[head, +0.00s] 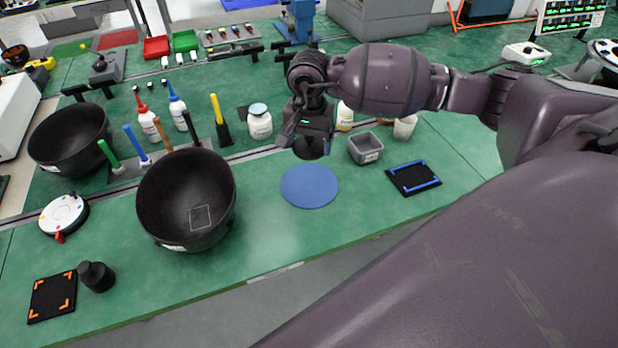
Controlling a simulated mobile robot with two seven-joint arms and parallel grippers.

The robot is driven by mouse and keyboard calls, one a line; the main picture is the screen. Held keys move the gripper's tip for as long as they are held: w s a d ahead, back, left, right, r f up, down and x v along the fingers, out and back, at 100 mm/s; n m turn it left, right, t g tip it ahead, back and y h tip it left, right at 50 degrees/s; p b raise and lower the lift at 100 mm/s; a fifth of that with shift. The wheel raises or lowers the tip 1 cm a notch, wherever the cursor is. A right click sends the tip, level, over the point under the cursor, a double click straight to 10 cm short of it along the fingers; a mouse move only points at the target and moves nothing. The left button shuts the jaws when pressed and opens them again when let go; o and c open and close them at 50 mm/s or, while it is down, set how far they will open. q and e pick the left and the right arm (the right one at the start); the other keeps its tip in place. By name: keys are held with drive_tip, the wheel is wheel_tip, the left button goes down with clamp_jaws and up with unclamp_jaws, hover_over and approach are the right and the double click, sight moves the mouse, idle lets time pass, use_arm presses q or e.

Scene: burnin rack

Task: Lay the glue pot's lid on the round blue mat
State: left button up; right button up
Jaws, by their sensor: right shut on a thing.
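The round blue mat (310,187) lies flat and bare on the green bench, in the middle of the head view. My right gripper (309,136) is above and just behind the mat's far edge, pointing down. It is shut on a dark round piece (311,149), which looks like the glue pot's lid and is partly hidden by the fingers. A white jar (260,125) with a pale blue round top, probably the glue pot, stands upright left of the gripper. My left gripper is not in view.
A large black bowl (185,225) stands left of the mat. A small grey bin (365,149) and a black pad with blue marks (414,178) are to its right. Upright-handled tools and bottles stand behind the bowl. The bench in front of the mat is clear.

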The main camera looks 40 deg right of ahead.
sight(309, 186)
wheel_tip(309, 186, down, 12)
drive_tip(key=shift+f, duration=0.15)
idle(0.4)
drive_tip(key=shift+f+b, duration=0.2)
drive_tip(key=shift+b, duration=0.15)
drive_tip(key=o, duration=0.8)
drive_tip(key=shift+r, duration=0.1)
wheel_tip(309, 186, up, 12)
drive_tip(key=shift+r, duration=0.1)
idle(0.4)
